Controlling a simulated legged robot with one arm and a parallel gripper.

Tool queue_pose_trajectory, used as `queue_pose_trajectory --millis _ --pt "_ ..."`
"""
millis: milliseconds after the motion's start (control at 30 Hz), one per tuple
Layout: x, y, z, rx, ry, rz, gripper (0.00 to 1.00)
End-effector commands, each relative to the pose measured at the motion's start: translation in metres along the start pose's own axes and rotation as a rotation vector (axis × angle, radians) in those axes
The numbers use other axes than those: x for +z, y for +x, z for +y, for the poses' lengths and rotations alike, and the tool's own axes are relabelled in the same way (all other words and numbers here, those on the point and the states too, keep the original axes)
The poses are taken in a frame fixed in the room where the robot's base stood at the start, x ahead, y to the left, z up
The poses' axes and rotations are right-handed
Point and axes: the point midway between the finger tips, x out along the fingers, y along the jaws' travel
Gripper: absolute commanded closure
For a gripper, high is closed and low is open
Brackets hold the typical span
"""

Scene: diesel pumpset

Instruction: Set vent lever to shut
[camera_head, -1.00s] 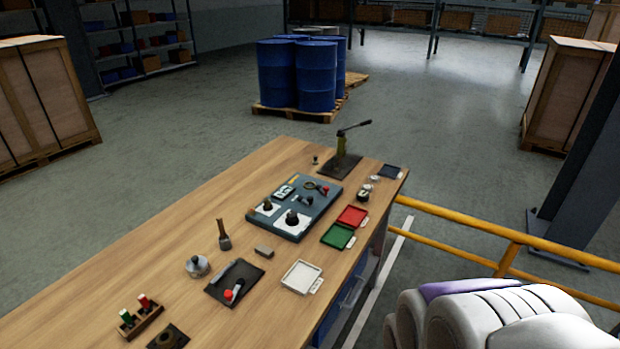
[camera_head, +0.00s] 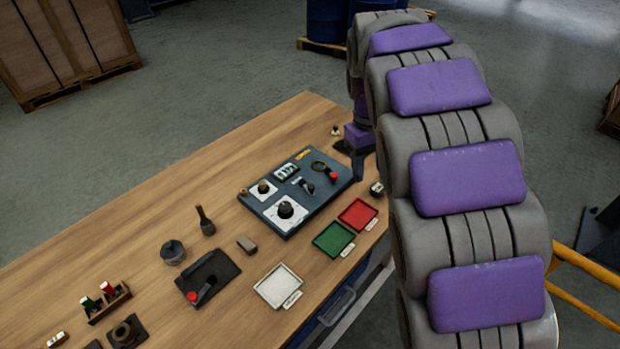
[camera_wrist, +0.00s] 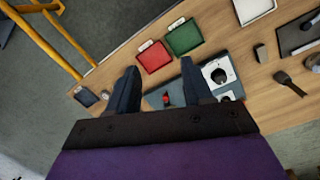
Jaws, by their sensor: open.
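The blue-grey panel (camera_head: 318,203) lies on the wooden bench, with two dials on white plates, a black ring and a small black lever (camera_head: 304,185). A red knob (camera_head: 333,176) is at its right side. A separate black plate (camera_head: 226,272) nearer the front carries a black lever with a red end (camera_head: 193,296). No readable label tells which is the vent lever. My gripper (camera_wrist: 160,64) is open and empty above the bench in the wrist view. The panel's red knob (camera_wrist: 166,99) shows between its fingers, which hide part of the panel.
A red tray (camera_head: 358,214), a green tray (camera_head: 334,239) and a white tray (camera_head: 279,286) line the bench's right edge. A grey block (camera_head: 247,244) and a dark pot (camera_head: 173,252) stand left of them. A yellow rail (camera_head: 590,270) runs beyond the bench.

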Motion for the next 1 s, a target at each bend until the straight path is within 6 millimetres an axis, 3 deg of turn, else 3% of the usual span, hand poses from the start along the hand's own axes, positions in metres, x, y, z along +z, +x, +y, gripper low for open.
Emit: queue_pose_trajectory --millis 100,267,500,600,800,1000 --pt "-0.041 -0.001 0.010 0.001 -0.090 0.017 0.50" --pt "-0.092 0.005 0.010 -0.003 -0.222 0.036 0.50" --pt "-0.165 0.020 -0.021 -0.010 -0.428 0.072 0.50" --pt "-0.186 0.026 -0.036 -0.019 -0.500 0.086 0.50" --pt "-0.209 0.035 -0.052 -0.031 -0.592 0.113 0.50" --pt "-0.210 0.043 -0.050 -0.042 -0.613 0.120 0.50"
